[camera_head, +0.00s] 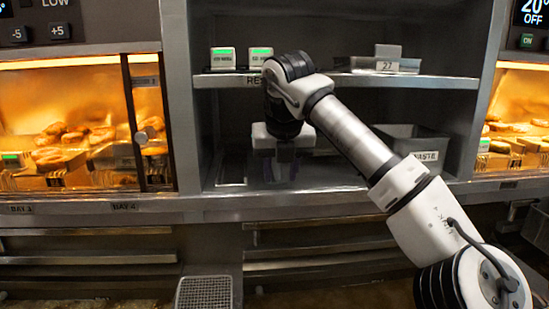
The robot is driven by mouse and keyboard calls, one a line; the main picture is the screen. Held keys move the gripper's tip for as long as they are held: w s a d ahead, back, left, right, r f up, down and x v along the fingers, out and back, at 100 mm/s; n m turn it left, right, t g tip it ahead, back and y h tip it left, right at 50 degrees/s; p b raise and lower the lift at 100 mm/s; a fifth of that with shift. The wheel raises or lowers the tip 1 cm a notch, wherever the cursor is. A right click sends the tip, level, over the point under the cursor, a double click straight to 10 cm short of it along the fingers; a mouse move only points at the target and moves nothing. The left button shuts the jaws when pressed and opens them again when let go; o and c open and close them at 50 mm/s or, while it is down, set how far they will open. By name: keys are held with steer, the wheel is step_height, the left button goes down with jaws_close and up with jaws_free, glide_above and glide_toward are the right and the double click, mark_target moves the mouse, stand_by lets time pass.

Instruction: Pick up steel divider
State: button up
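My gripper (281,172) hangs pointing down in the lower bay of the middle shelf unit, over the bay floor. Its two fingers look apart, with no object clearly seen between them. I cannot single out the steel divider with certainty. A plain grey metal piece (388,50) stands at the tray labelled 27 (400,66) on the upper shelf, well above and right of my gripper. Part of the lower bay is hidden behind my gripper and arm.
Two small white boxes with green tops (222,59) stand on the upper shelf (440,82). A grey bin labelled as waste (428,145) sits at the lower right, partly behind my arm. Lit food cabinets (60,150) flank the bay. A wire basket (204,292) is below.

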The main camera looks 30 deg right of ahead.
mark_target(278, 167)
steer(key=w+p, duration=0.1)
steer(key=w+d, duration=0.1)
steer(key=w+d+p, duration=0.1)
steer(key=w, duration=0.1)
steer(key=shift+w+f+p, duration=0.1)
steer(key=shift+f+p, duration=0.15)
steer(key=shift+p, duration=0.05)
steer(key=shift+f, duration=0.35)
steer(key=shift+c, duration=0.2)
jaws_close()
